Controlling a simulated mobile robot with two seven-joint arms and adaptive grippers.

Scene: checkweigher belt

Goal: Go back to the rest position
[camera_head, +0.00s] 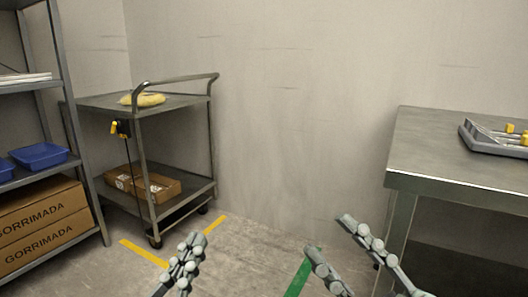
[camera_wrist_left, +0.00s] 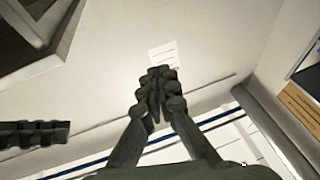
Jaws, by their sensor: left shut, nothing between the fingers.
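My left gripper (camera_head: 194,243) shows at the bottom of the head view, left of centre, with its fingers together and nothing held. In the left wrist view its fingertips (camera_wrist_left: 157,78) meet in front of a pale surface. My right gripper (camera_head: 328,235) is at the bottom of the head view, right of centre. Its two fingers are spread apart and no object shows between them. Both grippers appear in front of the floor, touching nothing that I can see.
A metal cart (camera_head: 178,103) with a yellow item (camera_head: 143,99) stands at the back left. A shelf (camera_head: 70,110) with blue bins and cardboard boxes (camera_head: 40,225) is at the left. A steel table (camera_head: 430,165) with a grey tray (camera_head: 478,142) is at the right.

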